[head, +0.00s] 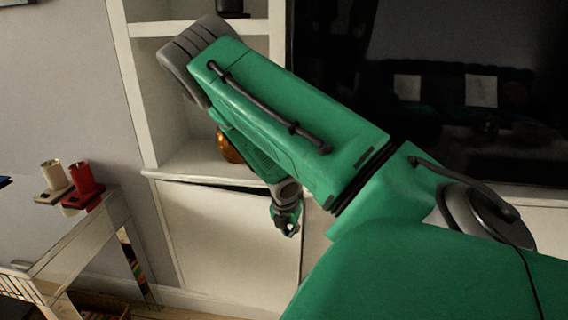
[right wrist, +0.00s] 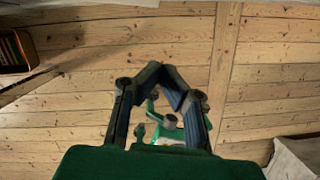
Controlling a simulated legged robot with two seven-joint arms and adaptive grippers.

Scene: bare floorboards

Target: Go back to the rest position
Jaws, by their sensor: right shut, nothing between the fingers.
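My right arm, green with grey joints, stretches across the head view. It is bent, with the forearm hanging down to my right gripper (head: 287,226) in front of the white cabinet. In the right wrist view, the two dark fingers of the right gripper (right wrist: 167,70) come together at their tips, shut and empty. Floorboards (right wrist: 100,60) fill the background of that view. A green and grey shape shows between the fingers, apparently part of my own body. My left gripper is in neither view.
A white shelf unit with a cabinet (head: 235,235) stands behind the arm, beside a dark screen (head: 430,90). At left, a side table (head: 85,235) carries a pale cup (head: 53,174) and a red cup (head: 82,177). An orange-brown round object (head: 229,148) sits on the shelf, partly hidden.

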